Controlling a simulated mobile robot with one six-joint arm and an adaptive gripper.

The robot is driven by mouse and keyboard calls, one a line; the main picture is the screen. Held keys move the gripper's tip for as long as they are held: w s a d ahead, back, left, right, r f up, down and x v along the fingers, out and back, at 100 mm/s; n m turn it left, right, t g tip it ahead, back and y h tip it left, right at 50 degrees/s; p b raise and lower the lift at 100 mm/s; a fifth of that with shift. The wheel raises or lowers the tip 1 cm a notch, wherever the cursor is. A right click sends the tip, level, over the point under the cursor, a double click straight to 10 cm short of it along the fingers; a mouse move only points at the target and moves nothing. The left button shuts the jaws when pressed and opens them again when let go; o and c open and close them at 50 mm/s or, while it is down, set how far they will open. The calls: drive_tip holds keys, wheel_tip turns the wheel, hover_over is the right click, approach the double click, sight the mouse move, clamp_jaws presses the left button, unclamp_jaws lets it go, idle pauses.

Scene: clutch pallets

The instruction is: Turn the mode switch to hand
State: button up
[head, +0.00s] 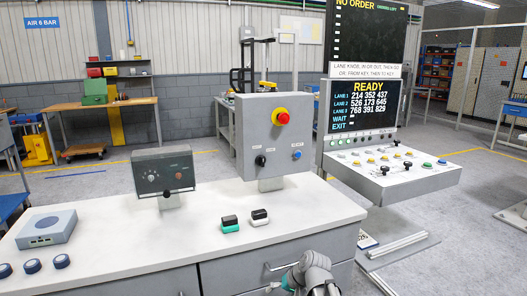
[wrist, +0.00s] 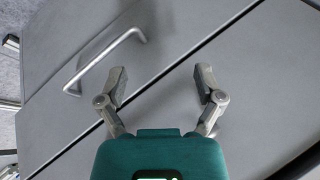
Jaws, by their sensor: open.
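A grey control box (head: 246,128) stands on a post at the back of the white bench. A black rotary switch (head: 260,161), probably the mode switch, is low on its front. The labels there are too small to read, so I cannot tell its position. A red mushroom button on yellow (head: 282,117) is above it and a blue button (head: 297,155) is to its right. My gripper (wrist: 160,78) is open and empty in the wrist view, over grey drawer fronts. The switch is out of the wrist view. Part of my arm shows at the head view's bottom edge, well below the box.
A dark box with a knob (head: 164,172) stands left of the control box. Two small blocks, one black and green (head: 230,226) and one black and white (head: 260,219), lie in front. A sloped button console (head: 390,172) is at right. A drawer handle (wrist: 105,60) sticks out near my gripper.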

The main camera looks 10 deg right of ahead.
drive_tip(key=w+r+m+t+y+p, duration=0.1)
drive_tip(key=w+r+p, duration=0.2)
drive_tip(key=r+p, duration=0.6)
drive_tip(key=w+r+m+t+y+p, duration=0.1)
drive_tip(key=w+r+t+y+p, duration=0.15)
drive_tip(key=r+p, duration=0.65)
drive_tip(key=m+t+y+b, duration=0.1)
drive_tip(key=m+t+y, duration=0.1)
drive_tip(key=m+t, duration=0.55)
approach(264, 163)
drive_tip(key=v, duration=0.3)
drive_tip(key=shift+s+d+r+n, duration=0.1)
drive_tip(key=shift+s+d+n, duration=0.1)
drive_tip(key=shift+d+n, duration=0.05)
drive_tip(key=shift+w+a, duration=0.1)
drive_tip(key=x, duration=1.3)
drive_tip(key=shift+w+a, duration=0.2)
drive_tip(key=shift+w, duration=0.05)
drive_tip(key=c, duration=1.1)
